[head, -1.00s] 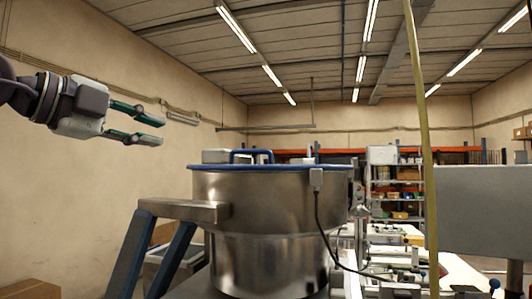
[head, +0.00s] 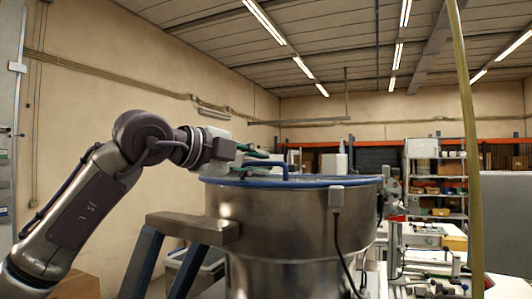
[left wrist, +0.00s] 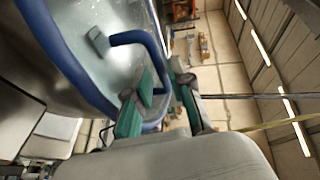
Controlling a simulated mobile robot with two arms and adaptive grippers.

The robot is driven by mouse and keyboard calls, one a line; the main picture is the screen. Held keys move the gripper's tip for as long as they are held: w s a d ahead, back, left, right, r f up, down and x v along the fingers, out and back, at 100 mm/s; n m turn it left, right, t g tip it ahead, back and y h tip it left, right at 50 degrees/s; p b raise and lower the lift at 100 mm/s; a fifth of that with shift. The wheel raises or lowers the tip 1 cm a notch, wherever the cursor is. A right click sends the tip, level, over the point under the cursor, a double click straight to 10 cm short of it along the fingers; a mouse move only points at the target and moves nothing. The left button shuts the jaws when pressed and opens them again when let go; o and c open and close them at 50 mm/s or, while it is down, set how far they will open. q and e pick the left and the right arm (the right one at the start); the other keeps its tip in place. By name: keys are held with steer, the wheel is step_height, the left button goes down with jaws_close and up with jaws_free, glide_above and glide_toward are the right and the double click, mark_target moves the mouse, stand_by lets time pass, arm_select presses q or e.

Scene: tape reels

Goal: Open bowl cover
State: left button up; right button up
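A large steel bowl (head: 290,215) stands at centre in the head view. Its cover (head: 345,182) lies flat on top and shows there as a blue edge. In the left wrist view the cover (left wrist: 85,20) looks clear, with a blue rim. A blue arched handle (left wrist: 130,38) rises from it. My left gripper (head: 262,159) is at the bowl's top left, beside the handle. In the left wrist view its green fingers (left wrist: 160,105) are apart, with the handle's near end at the gap between them. Contact with the handle is unclear. My right gripper is not in view.
A steel bracket on blue legs (head: 190,228) juts left from the bowl. A dark cable (head: 343,250) hangs down its front. A yellowish upright pole (head: 468,130) stands at right, before shelves (head: 437,175) and white worktables. The space above the cover is open.

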arm_select(q)
steer(key=shift+p+x, duration=0.45)
steer(key=shift+x, duration=0.75)
steer(key=shift+c, duration=0.4)
jaws_close()
